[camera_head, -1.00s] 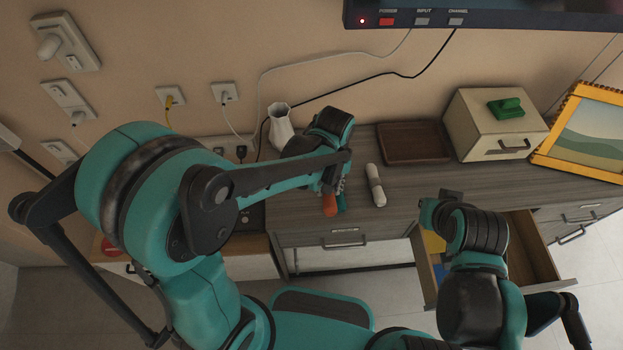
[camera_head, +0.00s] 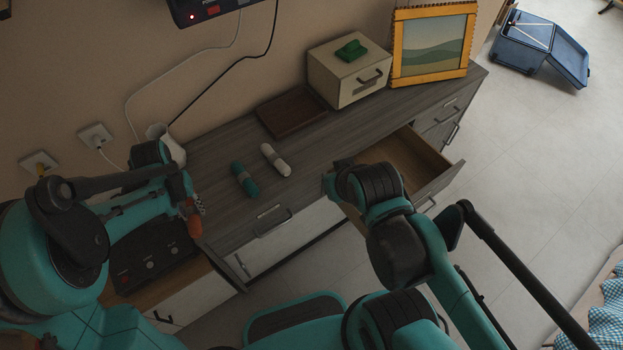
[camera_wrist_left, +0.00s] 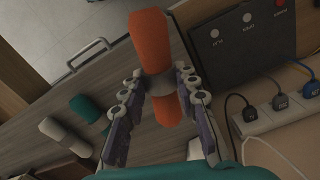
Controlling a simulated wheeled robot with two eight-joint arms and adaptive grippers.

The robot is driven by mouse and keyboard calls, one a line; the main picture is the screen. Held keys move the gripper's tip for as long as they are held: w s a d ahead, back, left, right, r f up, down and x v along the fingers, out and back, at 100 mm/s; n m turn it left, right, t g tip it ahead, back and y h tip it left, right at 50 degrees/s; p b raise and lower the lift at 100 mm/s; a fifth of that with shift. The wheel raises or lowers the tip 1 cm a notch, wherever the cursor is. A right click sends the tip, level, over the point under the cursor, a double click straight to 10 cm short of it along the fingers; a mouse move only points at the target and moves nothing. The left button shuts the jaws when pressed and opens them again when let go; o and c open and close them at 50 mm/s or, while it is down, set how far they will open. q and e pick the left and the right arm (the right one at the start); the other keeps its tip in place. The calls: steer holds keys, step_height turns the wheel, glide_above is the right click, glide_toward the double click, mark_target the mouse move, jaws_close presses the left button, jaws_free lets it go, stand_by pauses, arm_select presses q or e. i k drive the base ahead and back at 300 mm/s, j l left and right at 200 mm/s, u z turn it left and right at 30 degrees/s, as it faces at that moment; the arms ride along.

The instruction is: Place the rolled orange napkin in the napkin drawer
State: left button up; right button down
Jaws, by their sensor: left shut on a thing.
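The rolled orange napkin (camera_head: 193,221) is held by my left gripper (camera_head: 189,204) at the left end of the grey dresser. In the left wrist view, the orange roll (camera_wrist_left: 150,40) has a grey band round its middle and sits between both fingers of the left gripper (camera_wrist_left: 160,88). A drawer (camera_head: 437,172) stands open at the dresser's right part; my right arm hides much of its inside. My right gripper (camera_head: 333,184) is at the drawer's left side, mostly hidden behind its own wrist, so its jaws cannot be made out.
A teal roll (camera_head: 244,180) and a white roll (camera_head: 275,160) lie on the dresser top (camera_head: 215,155). Behind them are a brown tray (camera_head: 291,112), a cream box (camera_head: 345,83) and a framed picture (camera_head: 431,48). A white vase (camera_head: 173,149) and a black console (camera_head: 150,262) are near my left gripper.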

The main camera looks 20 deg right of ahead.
mark_target(404, 177)
steer(key=k+z, duration=0.1)
steer(key=z, duration=0.3)
steer(key=k+z, duration=0.1)
steer(key=z, duration=0.3)
steer(key=k+l+z, duration=0.1)
steer(key=z, duration=0.25)
steer(key=i+l+z, duration=0.3)
steer(key=l, duration=0.35)
steer(key=i+l+z, duration=0.25)
steer(key=i+l, duration=0.3)
